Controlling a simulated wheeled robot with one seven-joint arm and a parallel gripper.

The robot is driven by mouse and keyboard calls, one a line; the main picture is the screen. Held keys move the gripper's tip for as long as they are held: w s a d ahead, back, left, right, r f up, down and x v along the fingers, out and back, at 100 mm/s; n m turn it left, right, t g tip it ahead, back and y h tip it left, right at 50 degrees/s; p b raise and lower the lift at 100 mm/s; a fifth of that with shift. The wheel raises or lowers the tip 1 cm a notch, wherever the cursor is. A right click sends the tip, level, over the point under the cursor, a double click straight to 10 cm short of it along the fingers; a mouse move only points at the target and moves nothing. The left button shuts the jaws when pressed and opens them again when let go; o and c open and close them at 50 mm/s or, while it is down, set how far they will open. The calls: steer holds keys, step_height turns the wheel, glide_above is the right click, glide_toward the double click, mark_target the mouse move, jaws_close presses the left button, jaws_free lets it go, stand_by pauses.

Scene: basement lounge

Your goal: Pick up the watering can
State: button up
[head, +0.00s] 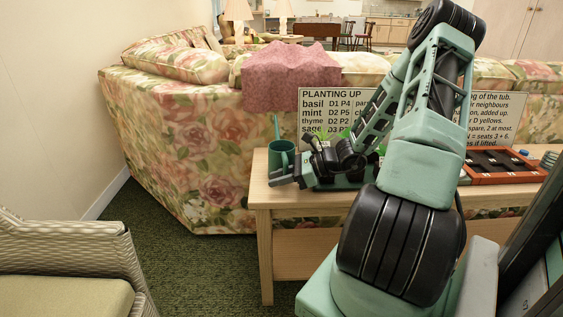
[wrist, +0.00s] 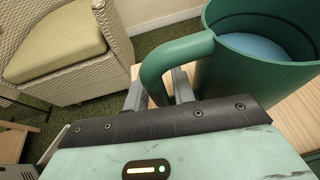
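The watering can (head: 281,158) is dark green. In the head view it stands at the left end of the wooden table, with a thin upright piece rising behind it. In the wrist view the can (wrist: 258,72) fills the upper right, its open top showing a blue surface inside. Its thick curved handle (wrist: 158,68) comes down toward my gripper (wrist: 159,88). The two grey fingers lie on either side of the handle, close against it, and appear shut on it. In the head view my gripper (head: 279,182) is low beside the can; its fingertips are hard to make out.
The wooden table (head: 262,197) also holds sign boards (head: 325,97) and a reddish tray (head: 505,174) at right. A floral sofa (head: 190,150) stands behind. A wicker armchair (head: 65,250) is at left, with open green carpet (head: 190,265) between.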

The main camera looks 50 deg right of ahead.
jaws_close()
steer(key=shift+r, duration=0.1)
step_height(320, 180, up, 10)
steer(key=p, duration=0.4)
steer(key=shift+c, duration=1.8)
jaws_free()
jaws_close()
